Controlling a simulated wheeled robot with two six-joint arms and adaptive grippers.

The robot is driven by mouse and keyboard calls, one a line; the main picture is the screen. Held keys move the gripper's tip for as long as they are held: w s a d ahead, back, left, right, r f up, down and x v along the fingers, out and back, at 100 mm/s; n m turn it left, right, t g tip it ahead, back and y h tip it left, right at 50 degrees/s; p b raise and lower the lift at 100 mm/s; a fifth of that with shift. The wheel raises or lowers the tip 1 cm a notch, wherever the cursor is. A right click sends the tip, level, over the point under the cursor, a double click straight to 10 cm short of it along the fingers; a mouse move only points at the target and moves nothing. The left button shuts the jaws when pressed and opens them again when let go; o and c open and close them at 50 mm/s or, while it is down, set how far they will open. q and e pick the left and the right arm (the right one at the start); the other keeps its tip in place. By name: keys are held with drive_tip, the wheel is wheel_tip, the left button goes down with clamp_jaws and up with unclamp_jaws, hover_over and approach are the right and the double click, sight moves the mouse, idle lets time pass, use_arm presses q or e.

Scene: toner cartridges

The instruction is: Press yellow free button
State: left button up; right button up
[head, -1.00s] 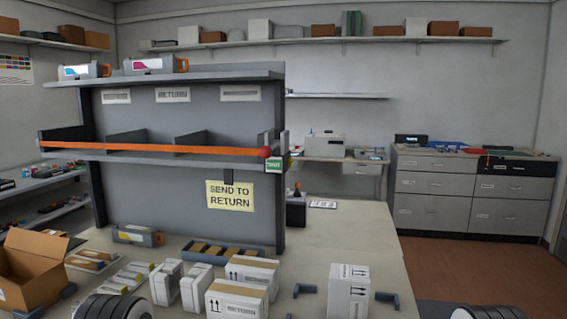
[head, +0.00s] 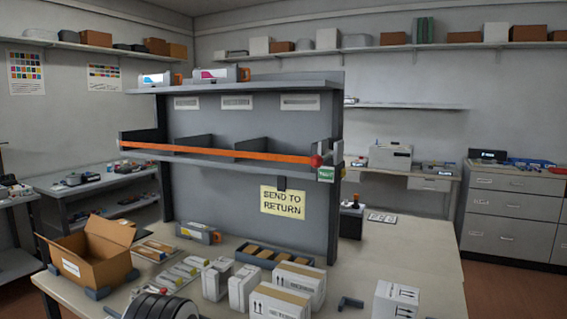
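No yellow button can be made out in the head view. A small black box with a red-tipped part on top (head: 351,218) stands on the table behind the right end of the shelf rack; its details are too small to tell. A red round knob (head: 316,161) sits at the right end of the orange bar (head: 220,153) across the rack, above a green label (head: 325,174). Neither of my grippers shows; a dark ribbed part at the bottom left seems to be mine.
The grey rack (head: 245,205) stands on the table, with a yellow "SEND TO RETURN" sign (head: 283,202). An open cardboard box (head: 95,262) and several white cartons (head: 298,283) sit in front. The tabletop right of the rack (head: 415,250) is mostly clear.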

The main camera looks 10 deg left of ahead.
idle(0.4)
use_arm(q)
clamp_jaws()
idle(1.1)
